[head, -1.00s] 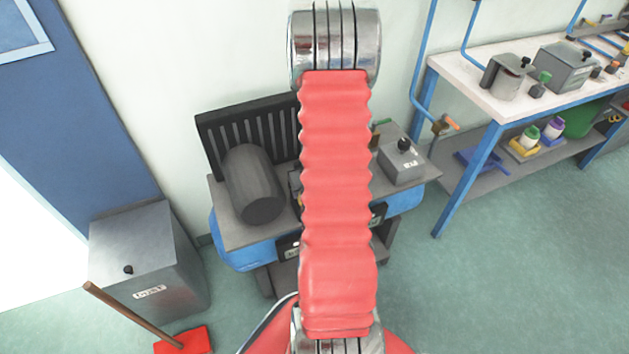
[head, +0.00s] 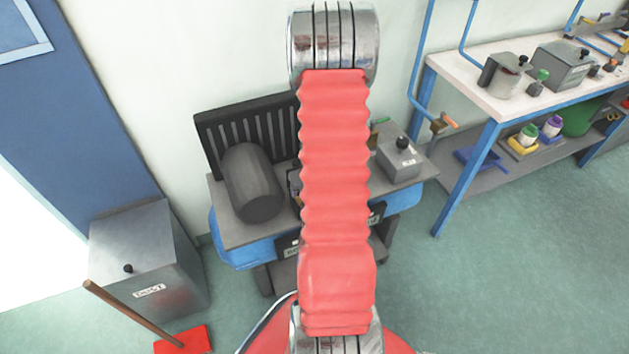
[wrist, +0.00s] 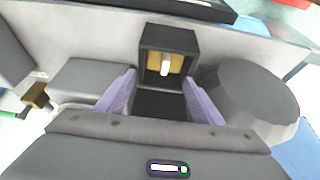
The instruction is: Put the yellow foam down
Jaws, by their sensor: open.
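The yellow foam (wrist: 153,63) shows in the wrist view inside a small dark open-fronted box (wrist: 168,35). A white upright piece stands in front of the middle of the foam. My gripper (wrist: 160,80) is open, with its two lavender fingers spread to the left and right below the box. I cannot tell whether the fingers touch the box. In the head view, my red-sleeved arm hides the gripper and the foam.
A grey bench (head: 234,232) carries a dark cylinder (head: 252,182) left of my arm and a grey box (head: 400,160) right of it. A lidded grey bin (head: 150,255) and a red dustpan (head: 186,341) stand at the left. A blue-legged table (head: 465,180) stands at the right, with open floor before it.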

